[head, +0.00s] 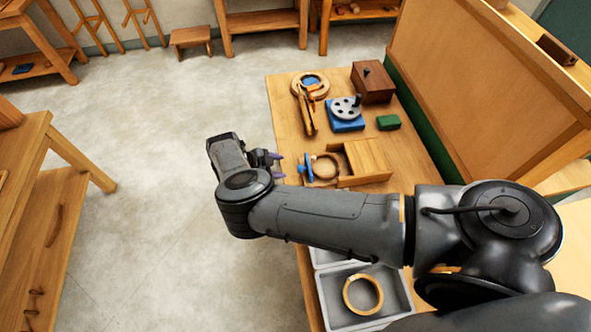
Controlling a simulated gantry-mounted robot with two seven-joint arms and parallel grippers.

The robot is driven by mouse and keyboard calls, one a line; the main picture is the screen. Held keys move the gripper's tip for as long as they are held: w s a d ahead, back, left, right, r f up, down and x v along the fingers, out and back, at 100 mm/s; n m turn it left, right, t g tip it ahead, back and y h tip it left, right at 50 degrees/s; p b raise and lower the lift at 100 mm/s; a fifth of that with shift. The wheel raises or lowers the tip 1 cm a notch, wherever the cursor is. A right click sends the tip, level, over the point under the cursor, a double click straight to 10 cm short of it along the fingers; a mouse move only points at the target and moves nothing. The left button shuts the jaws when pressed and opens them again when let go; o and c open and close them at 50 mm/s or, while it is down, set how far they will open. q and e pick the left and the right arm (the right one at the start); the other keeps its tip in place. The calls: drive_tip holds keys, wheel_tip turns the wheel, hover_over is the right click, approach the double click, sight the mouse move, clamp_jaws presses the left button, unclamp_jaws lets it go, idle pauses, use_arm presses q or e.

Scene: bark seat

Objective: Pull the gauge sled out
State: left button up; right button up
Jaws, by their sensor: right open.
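A light wooden housing (367,159) sits on the workbench (285,95). My right forearm crosses in front of the bench. My left gripper is not in view.
Behind the housing stand a blue block with a grey disc (346,109), a green block (388,122), a dark wooden box (373,83) and a round wooden piece (310,84). A grey bin (328,312) with a wooden ring is at the near end. Open floor lies left.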

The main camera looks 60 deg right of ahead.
sight(298, 168)
drive_tip(key=x, duration=1)
drive_tip(key=shift+r, duration=0.1)
drive_tip(key=shift+c, duration=0.2)
clamp_jaws()
